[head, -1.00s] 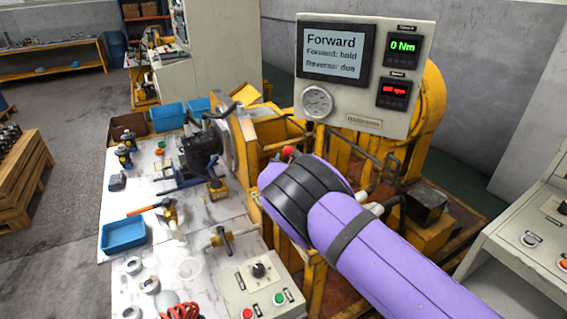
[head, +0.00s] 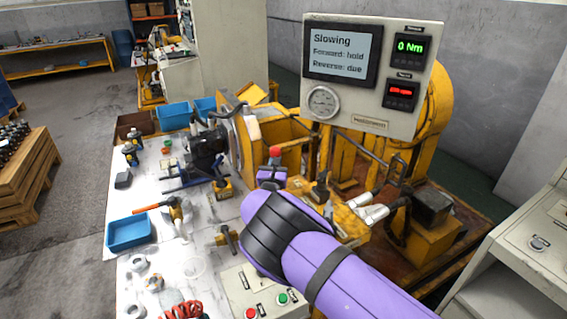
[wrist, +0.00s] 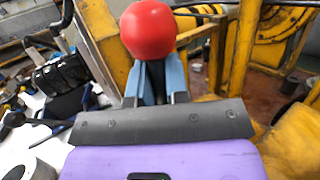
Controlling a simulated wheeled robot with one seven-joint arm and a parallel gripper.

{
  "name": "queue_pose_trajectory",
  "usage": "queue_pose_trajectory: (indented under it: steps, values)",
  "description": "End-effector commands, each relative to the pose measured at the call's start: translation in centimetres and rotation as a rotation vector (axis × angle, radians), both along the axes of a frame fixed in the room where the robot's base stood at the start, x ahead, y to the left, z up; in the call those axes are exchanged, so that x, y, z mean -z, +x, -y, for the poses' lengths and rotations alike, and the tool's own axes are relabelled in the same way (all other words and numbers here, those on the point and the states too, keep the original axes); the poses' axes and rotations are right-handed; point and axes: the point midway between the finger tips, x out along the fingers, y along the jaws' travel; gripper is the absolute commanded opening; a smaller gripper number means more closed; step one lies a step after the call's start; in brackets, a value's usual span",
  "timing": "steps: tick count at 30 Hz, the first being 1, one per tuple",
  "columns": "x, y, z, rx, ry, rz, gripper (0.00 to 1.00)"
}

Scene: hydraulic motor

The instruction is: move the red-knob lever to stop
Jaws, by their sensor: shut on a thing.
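The lever's round red knob (head: 275,151) stands on the yellow test stand, just beyond my purple arm in the head view. In the wrist view the red knob (wrist: 148,29) is large and sits above my gripper (wrist: 152,82). The fingers are shut on the lever just below the knob, and they hide most of its shaft. The display (head: 339,54) above the stand reads "Slowing", with "Forward: hold" and "Reverse: due" below. No stop mark by the lever is readable.
The display panel overhangs the stand at the back. The white bench (head: 190,235) at left holds a hammer, a blue tray (head: 128,233) and several parts.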

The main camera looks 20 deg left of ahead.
Motion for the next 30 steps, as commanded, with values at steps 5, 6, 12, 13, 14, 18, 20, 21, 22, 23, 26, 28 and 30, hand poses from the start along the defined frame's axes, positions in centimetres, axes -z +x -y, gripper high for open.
queue_pose_trajectory:
  steps: [5,6,12,13,14,18,20,21,22,23,26,28,30]
  values:
    - [0.0,-0.2,-0.1,0.001,-0.014,0.015,0.00]
    - [0.0,-0.2,-0.1,0.001,-0.014,0.015,0.00]
    - [0.1,-0.2,-0.1,0.001,-0.013,0.014,0.34]
    - [0.0,-0.2,-0.1,0.001,-0.013,0.013,0.41]
    - [0.0,-0.2,-0.1,0.001,-0.013,0.013,0.41]
    - [0.0,-0.2,-0.1,0.001,-0.012,0.014,0.41]
    - [0.0,-0.2,-0.1,0.001,-0.012,0.014,0.41]
    - [0.0,-0.2,-0.1,0.001,-0.012,0.013,0.41]
    - [0.0,-0.2,-0.1,0.001,-0.012,0.013,0.41]
    - [0.1,-0.3,-0.1,0.001,-0.012,0.013,0.41]
    - [0.3,-1.0,0.1,0.001,-0.013,0.012,0.41]
    - [0.4,-1.8,0.2,0.000,-0.014,0.012,0.41]
    - [0.4,-2.9,0.5,0.000,-0.015,0.012,0.41]
